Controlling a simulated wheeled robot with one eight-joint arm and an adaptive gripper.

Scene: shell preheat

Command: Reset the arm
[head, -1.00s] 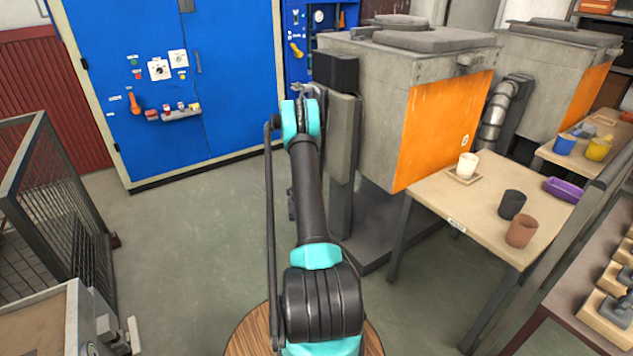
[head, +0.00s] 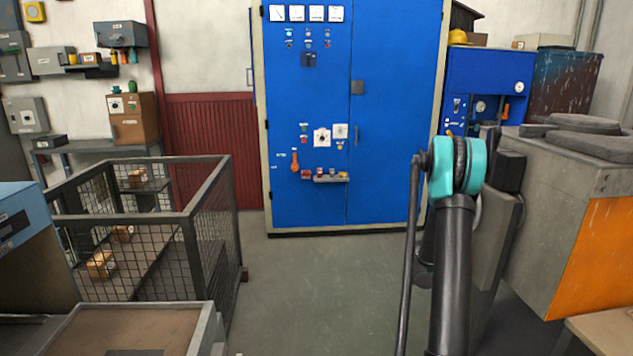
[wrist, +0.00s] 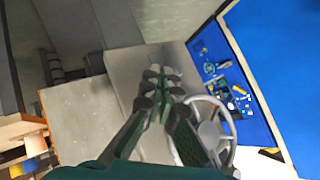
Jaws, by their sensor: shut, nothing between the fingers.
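My arm (head: 452,265) rises at the right of the head view, with a teal and black joint at its top. My gripper is hidden in that view. In the wrist view my gripper (wrist: 163,82) is at the middle, its dark green fingers together with nothing between them. A grey handwheel (wrist: 229,140) shows right beside and beyond the fingers. I cannot tell whether they touch it.
A blue control cabinet (head: 310,110) with switches stands at the back. A grey furnace with an orange front (head: 597,255) stands at right, close to my arm. A wire mesh cage (head: 210,230) is at left. Green floor (head: 320,290) lies clear between cage and arm.

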